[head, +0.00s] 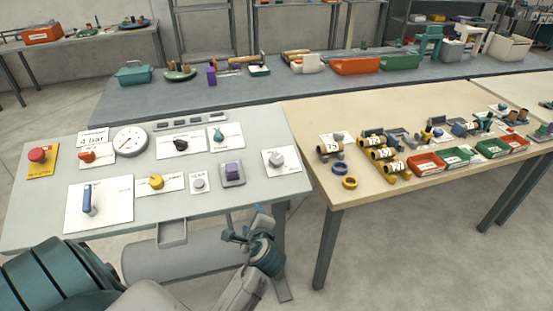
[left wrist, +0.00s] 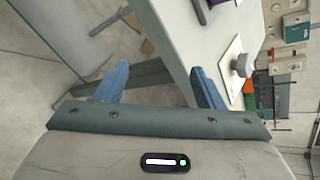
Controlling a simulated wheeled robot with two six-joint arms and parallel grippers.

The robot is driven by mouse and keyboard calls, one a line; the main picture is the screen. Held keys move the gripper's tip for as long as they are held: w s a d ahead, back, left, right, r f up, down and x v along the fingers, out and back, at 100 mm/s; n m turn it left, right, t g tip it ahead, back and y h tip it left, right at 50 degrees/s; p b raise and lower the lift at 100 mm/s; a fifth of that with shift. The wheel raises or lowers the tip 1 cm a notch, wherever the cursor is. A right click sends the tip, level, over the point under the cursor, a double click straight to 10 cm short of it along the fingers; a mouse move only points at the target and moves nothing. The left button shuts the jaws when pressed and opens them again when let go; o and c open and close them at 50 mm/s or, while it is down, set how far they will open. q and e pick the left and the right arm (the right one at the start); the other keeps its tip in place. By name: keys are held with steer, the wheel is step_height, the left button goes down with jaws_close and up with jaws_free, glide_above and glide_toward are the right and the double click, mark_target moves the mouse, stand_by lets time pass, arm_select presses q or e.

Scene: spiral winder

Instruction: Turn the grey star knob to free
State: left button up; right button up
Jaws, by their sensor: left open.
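The grey star knob (head: 277,159) sits on a white plate at the right end of the pale grey panel table (head: 235,191). In the left wrist view the grey knob (left wrist: 242,66) shows on its white plate, right of the fingers. The way its marks point is too small to read. My left gripper (head: 246,222) is in front of the panel's near edge, below and left of the knob and apart from it. In the left wrist view its two blue fingers (left wrist: 158,80) stand wide apart with nothing between them. My right gripper is not in view.
A purple button (head: 233,170) on a grey base and a small grey round knob (head: 198,184) sit left of the star knob. A yellow knob (head: 156,182) and blue lever (head: 88,200) are further left. A wooden table (head: 400,198) with parts adjoins on the right.

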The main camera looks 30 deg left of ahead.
mark_target(277, 160)
arm_select(q)
steer(key=w+r+m+t+y, duration=0.1)
steer(key=w+r+m, duration=0.1)
steer(key=w+m, duration=0.2)
steer(key=w+d+r+m+t+y, duration=0.1)
steer(key=w+r+m+t, duration=0.1)
steer(key=w+m, duration=0.2)
steer(key=w+r+m+t, duration=0.1)
steer(key=w+r+m, duration=0.1)
steer(key=w+m, duration=0.2)
steer(key=shift+w+d+r+m+y, duration=0.15)
steer(key=shift+w+d+r+y, duration=0.05)
steer(key=shift+w, duration=0.2)
steer(key=shift+w+d+r+m+y, duration=0.15)
steer(key=shift+w+d+r+y, duration=0.05)
steer(key=shift+w, duration=0.15)
steer(key=p+x, duration=0.2)
steer(key=x, duration=0.6)
steer(key=shift+w+a, duration=0.15)
steer(key=shift+p+x, duration=0.35)
steer(key=shift+x, duration=0.4)
steer(key=shift+c, duration=0.4)
